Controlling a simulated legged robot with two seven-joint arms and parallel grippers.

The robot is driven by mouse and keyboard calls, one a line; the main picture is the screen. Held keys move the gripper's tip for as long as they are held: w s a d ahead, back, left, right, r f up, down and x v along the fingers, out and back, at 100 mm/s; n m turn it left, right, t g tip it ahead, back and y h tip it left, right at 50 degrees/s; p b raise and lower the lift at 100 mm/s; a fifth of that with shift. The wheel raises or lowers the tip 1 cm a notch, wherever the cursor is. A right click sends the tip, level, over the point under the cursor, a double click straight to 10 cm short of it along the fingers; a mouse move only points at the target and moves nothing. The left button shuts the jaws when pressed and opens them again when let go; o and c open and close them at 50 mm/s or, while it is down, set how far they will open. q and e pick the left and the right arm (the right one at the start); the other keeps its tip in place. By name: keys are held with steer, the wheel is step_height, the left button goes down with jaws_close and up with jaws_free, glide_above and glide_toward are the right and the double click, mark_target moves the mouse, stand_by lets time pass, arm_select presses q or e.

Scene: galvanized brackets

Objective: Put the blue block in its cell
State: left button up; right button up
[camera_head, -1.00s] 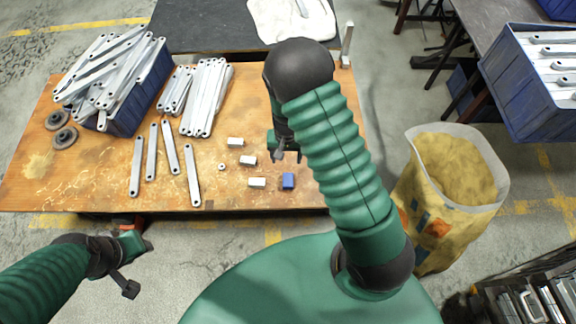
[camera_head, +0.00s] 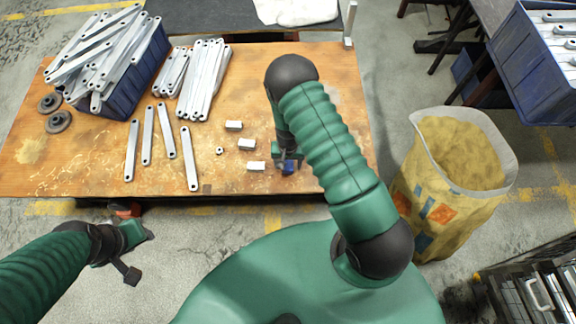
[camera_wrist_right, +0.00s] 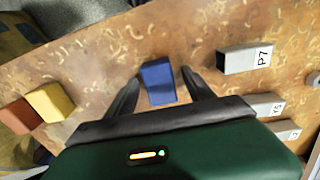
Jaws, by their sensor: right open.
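The blue block (camera_head: 288,168) is on the wooden table near its front edge, partly covered by my right gripper (camera_head: 284,160) in the head view. In the right wrist view the blue block (camera_wrist_right: 158,83) stands between the two dark, spread fingers of my right gripper (camera_wrist_right: 160,77). Gaps show on both sides of it, so it is not gripped. My left gripper (camera_head: 130,240) is low at the left, off the table's front edge; its jaw opening is unclear. I cannot make out which cell belongs to the block.
Pale blocks, one marked P7 (camera_wrist_right: 245,59), lie beside the blue block. A yellow block (camera_wrist_right: 50,102) and a red block (camera_wrist_right: 20,116) are on the other side. Loose bars (camera_head: 190,160) and a blue crate of bars (camera_head: 128,98) occupy the table's left. A yellow sack (camera_head: 455,200) stands right.

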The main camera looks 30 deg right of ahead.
steer(key=shift+r, duration=0.1)
jaws_close()
stand_by(0.3)
steer(key=shift+r, duration=0.1)
